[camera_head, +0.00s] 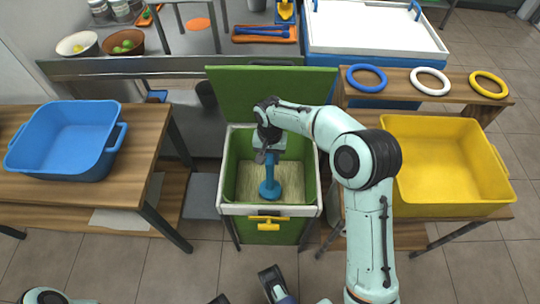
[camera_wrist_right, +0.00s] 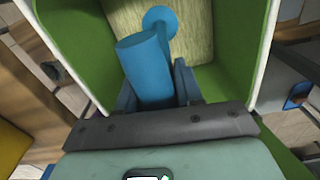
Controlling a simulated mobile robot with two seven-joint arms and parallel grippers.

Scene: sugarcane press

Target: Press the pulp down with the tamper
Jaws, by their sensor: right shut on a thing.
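A blue tamper (camera_head: 271,170) stands inside a green-lined, white-rimmed press box (camera_head: 305,210). My right gripper (camera_head: 268,155) is shut on the tamper's upper part. In the right wrist view the thick blue handle (camera_wrist_right: 145,65) sits between the fingers, and the round foot (camera_wrist_right: 160,18) is over the pale pulp (camera_wrist_right: 200,28). The pulp (camera_head: 290,182) looks like a flat fibrous layer on the box floor. Whether the foot touches it is hard to tell. A dark part at the bottom edge may be my left gripper (camera_head: 277,284), mostly cut off.
The box's green lid (camera_head: 235,90) stands open behind it, and a yellow handle (camera_head: 268,222) is on its front. A blue tub (camera_head: 70,135) stands left and a yellow bin (camera_head: 445,165) right. Blue, white and yellow rings (camera_head: 367,69) lie on the right shelf.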

